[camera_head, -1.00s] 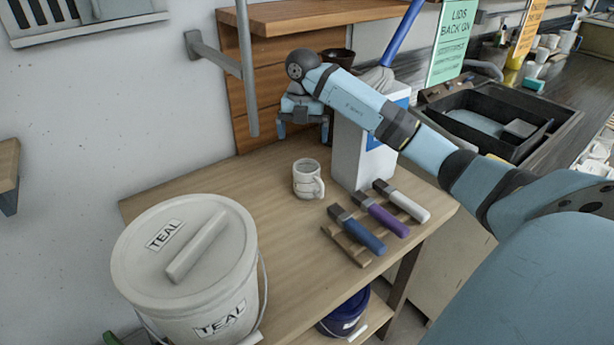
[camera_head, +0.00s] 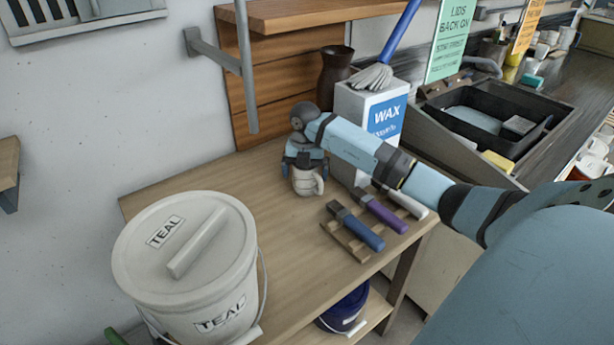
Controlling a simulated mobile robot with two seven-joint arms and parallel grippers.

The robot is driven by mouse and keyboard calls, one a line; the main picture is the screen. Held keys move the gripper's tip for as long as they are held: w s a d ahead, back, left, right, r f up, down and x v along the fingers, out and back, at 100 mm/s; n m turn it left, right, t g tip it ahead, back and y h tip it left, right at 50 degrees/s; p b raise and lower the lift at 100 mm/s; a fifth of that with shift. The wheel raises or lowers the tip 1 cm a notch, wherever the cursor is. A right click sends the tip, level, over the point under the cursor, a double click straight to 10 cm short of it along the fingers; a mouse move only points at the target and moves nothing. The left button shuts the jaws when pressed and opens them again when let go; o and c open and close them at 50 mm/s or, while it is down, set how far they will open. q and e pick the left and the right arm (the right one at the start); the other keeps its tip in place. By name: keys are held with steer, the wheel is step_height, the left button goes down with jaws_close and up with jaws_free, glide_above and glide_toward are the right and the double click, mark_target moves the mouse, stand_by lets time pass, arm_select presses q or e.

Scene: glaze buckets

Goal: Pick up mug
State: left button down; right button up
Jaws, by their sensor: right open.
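The white mug (camera_head: 307,183) stands upright on the wooden table, its handle toward the right. My right gripper (camera_head: 303,170) is directly over the mug, pointing down, with its fingers at the mug's rim. The gripper is open. The mug's top is partly hidden by the gripper, and I cannot tell whether the fingers touch it. My left gripper is not in view.
A lidded TEAL bucket (camera_head: 190,265) stands at the table's left front. Brushes with blue (camera_head: 360,230) and purple (camera_head: 383,213) handles lie on a wooden rack, right of the mug. A white WAX box (camera_head: 352,110) and a dark vase (camera_head: 334,75) stand behind. The wooden table (camera_head: 265,220) is clear between bucket and mug.

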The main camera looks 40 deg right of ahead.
steer(key=c, duration=1.1)
step_height(320, 180, up, 10)
steer(key=shift+a+f, duration=0.1)
